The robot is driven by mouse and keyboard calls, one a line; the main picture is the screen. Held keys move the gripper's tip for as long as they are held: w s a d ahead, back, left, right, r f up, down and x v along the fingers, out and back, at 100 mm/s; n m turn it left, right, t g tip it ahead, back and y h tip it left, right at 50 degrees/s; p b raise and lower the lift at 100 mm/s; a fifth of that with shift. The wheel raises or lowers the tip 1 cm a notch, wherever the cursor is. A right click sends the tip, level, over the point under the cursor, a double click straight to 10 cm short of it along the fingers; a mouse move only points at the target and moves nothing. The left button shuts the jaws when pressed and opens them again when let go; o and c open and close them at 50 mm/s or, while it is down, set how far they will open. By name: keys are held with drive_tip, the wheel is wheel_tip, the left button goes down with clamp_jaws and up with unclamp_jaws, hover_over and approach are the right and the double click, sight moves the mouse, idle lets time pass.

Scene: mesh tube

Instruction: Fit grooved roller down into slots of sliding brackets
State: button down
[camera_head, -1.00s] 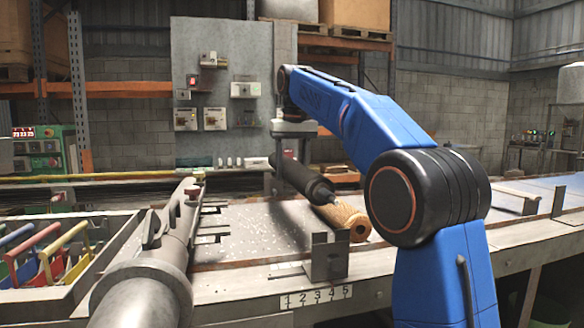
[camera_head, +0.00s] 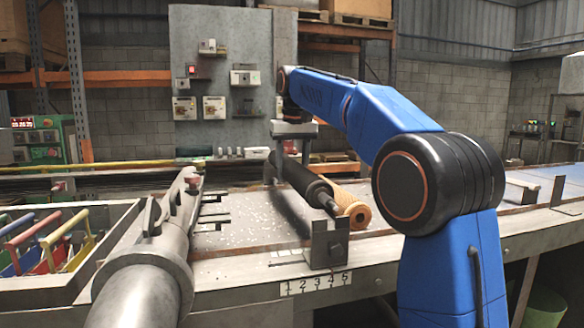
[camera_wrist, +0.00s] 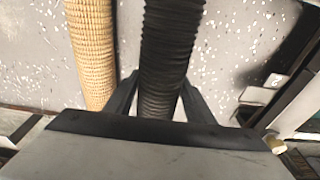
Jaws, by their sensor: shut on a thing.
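The dark grooved roller (camera_head: 300,182) hangs at a slant in my gripper (camera_head: 290,150). My gripper is shut around its middle; in the wrist view the black ribbed roller (camera_wrist: 168,60) runs between the two fingers (camera_wrist: 160,104). The roller's near shaft end lies just above the near bracket (camera_head: 326,243), a grey upright block at the bench's front edge. I cannot tell whether they touch. The far bracket cannot be told apart behind the roller and gripper.
A cream ribbed roller (camera_head: 352,204) lies close on the right of the dark one; it also shows in the wrist view (camera_wrist: 93,50). A number strip (camera_head: 316,284) marks the bench front. Speckled bench surface (camera_head: 250,225) is open left of the roller.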

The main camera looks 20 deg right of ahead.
drive_tip(key=shift+f, duration=1.9)
drive_tip(key=shift+f, duration=0.2)
drive_tip(key=c, duration=0.7)
unclamp_jaws()
drive_tip(key=shift+c, duration=0.2)
